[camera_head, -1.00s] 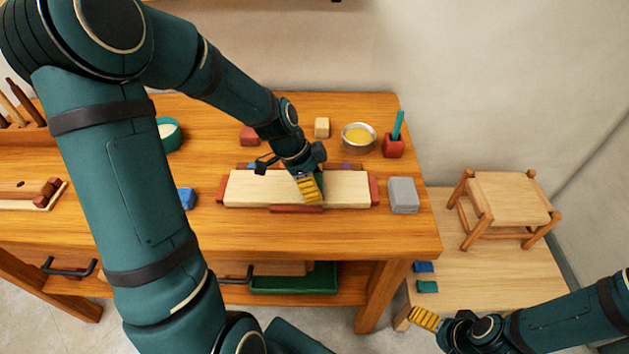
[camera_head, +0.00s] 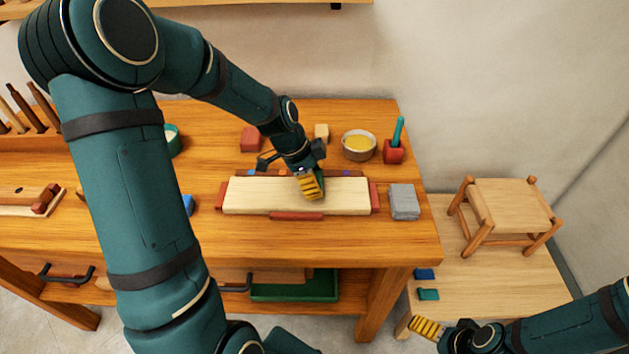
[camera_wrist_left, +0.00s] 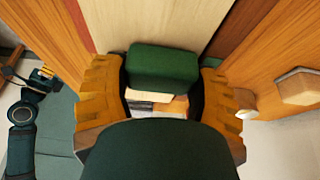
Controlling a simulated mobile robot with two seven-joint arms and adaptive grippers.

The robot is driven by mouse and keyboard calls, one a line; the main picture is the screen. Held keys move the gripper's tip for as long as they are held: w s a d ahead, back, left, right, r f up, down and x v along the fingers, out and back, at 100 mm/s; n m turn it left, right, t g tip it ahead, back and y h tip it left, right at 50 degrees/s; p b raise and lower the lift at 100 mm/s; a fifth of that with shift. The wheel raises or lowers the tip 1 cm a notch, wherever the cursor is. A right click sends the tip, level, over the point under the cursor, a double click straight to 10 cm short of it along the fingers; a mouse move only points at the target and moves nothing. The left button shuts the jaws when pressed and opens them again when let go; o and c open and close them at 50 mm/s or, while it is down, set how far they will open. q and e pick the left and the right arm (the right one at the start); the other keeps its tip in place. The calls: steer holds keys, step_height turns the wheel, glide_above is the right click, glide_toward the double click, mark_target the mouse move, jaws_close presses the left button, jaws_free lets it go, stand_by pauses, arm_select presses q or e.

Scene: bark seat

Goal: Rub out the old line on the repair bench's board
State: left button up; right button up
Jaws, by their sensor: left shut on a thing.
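The pale board (camera_head: 255,196) lies on the repair bench (camera_head: 130,222), held between red end blocks, with a red piece along its front edge. My left gripper (camera_head: 311,188) is over the right half of the board, fingers pointing down. In the left wrist view its yellow fingers are shut on a dark green block (camera_wrist_left: 163,66), which is at or just above the pale board (camera_wrist_left: 150,22); I cannot tell if they touch. No line shows on the visible part of the board. My right gripper (camera_head: 427,328) is low at the right, away from the bench, its finger gap not clear.
A grey block (camera_head: 404,202) sits right of the board. Behind are a bowl of yellow stuff (camera_head: 359,144), a red holder with a teal stick (camera_head: 394,150), a red block (camera_head: 250,138) and a small tan block (camera_head: 321,132). A stool (camera_head: 508,207) stands on a low platform at right.

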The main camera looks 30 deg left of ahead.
arm_select(q)
steer(key=shift+s+d+f+b, duration=0.1)
steer(key=shift+s+d+b, duration=0.25)
steer(key=shift+s, duration=0.3)
steer(key=shift+s+d+f+b, duration=0.1)
steer(key=shift+s+d+b, duration=0.15)
steer(key=shift+s+d, duration=0.25)
steer(key=shift+w+a+r, duration=0.15)
steer(key=shift+w+a, duration=0.7)
steer(key=shift+w, duration=0.3)
steer(key=shift+s+d+b, duration=0.35)
steer(key=shift+s+d, duration=0.05)
steer(key=shift+s, duration=0.25)
steer(key=shift+s+d+b, duration=0.3)
steer(key=shift+s+d, duration=0.1)
steer(key=shift+s, duration=0.25)
steer(key=shift+r+p, duration=2)
steer(key=shift+r, duration=0.95)
steer(key=shift+f, duration=0.1)
